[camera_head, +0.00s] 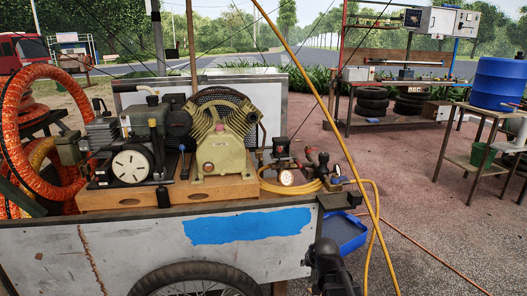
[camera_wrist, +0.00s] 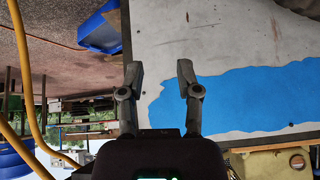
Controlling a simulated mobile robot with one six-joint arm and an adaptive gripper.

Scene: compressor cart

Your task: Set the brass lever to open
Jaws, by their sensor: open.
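I cannot make out the brass lever for certain in either view. In the head view a small cluster of dark fittings (camera_head: 323,165) sits at the right end of the cart top, with a round gauge (camera_head: 286,178) to its left; the parts are too small to tell a lever or its setting. My gripper (camera_wrist: 158,78) is open and empty in the wrist view, its two fingers apart in front of the cart's grey side panel (camera_wrist: 200,30) with blue paint (camera_wrist: 240,95). In the head view my gripper (camera_head: 325,250) is low at the cart's right end, below the fittings.
The yellow-green compressor (camera_head: 222,135) stands on a wooden base on the cart. A yellow hose (camera_head: 375,235) hangs at the cart's right end, near a blue tray (camera_head: 345,235). An orange hose coil (camera_head: 10,120) is at left. Open paving (camera_head: 420,220) lies at right.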

